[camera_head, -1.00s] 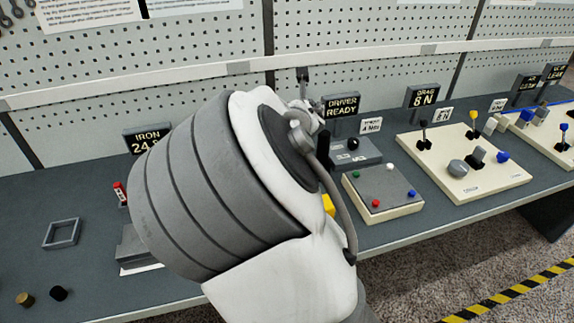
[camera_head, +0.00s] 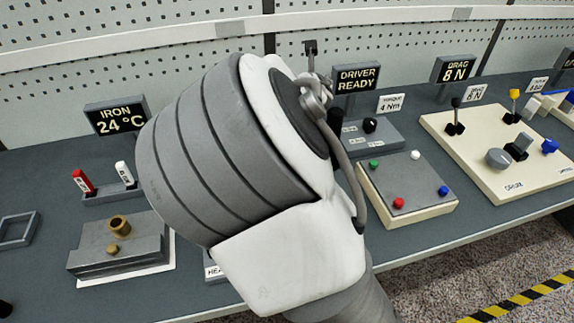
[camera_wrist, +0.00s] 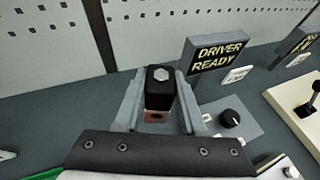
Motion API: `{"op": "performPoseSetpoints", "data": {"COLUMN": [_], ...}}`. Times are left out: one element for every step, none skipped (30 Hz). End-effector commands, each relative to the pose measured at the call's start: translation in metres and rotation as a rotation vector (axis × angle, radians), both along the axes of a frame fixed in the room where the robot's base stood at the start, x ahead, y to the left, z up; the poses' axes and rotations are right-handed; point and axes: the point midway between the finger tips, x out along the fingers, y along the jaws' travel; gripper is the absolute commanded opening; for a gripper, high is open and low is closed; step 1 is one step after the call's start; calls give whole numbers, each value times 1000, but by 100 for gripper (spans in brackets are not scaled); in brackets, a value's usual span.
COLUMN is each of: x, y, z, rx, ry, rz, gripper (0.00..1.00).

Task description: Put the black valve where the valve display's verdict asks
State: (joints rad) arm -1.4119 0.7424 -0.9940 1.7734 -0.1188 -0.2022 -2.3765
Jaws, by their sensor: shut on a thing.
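My gripper (camera_wrist: 160,108) shows in the wrist view with its two grey fingers on either side of a black block-like thing (camera_wrist: 160,92). This thing has a silver hexagonal top and a reddish-brown part low at its front. I cannot tell whether it is the black valve. In the head view my own wrist and arm hide the gripper and what it holds. No display marked for a valve is in view. A small dark thing (camera_head: 5,309) is cut off at the lower left edge of the head view.
The iron display (camera_head: 115,118) stands behind a grey block (camera_head: 90,258) with brass parts. The driver display (camera_head: 357,78) stands behind a grey base with a black knob (camera_head: 369,124). A cream button box (camera_head: 408,204) and lever board (camera_head: 510,180) lie right. A square frame (camera_head: 17,231) lies left.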

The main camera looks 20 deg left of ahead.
Motion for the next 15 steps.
{"op": "performPoseSetpoints", "data": {"x": [0,0,-2,-4,-7,-11,-16,-20,-28,-34,-40,-48,-54,-60,-68], "y": [0,0,1,2,3,4,5,6,7,9,10,11,12,13,15], "z": [-4,-5,-6,-8,-10,-13,-15,-18,-22,-27,-30,-35,-38,-42,-47], "rx": [1,1,1,0,0,-1,-2,-3,-1,-3,-3,-3,-1,-4,-2], "ry": [-1,-1,-1,0,1,2,1,1,1,1,1,1,1,1,0], "rz": [0,1,1,1,2,4,4,4,5,5,5,4,5,5,5], "gripper": [0,0,0,0,0,0,0,0,0,0,0,0,0,0,0]}}
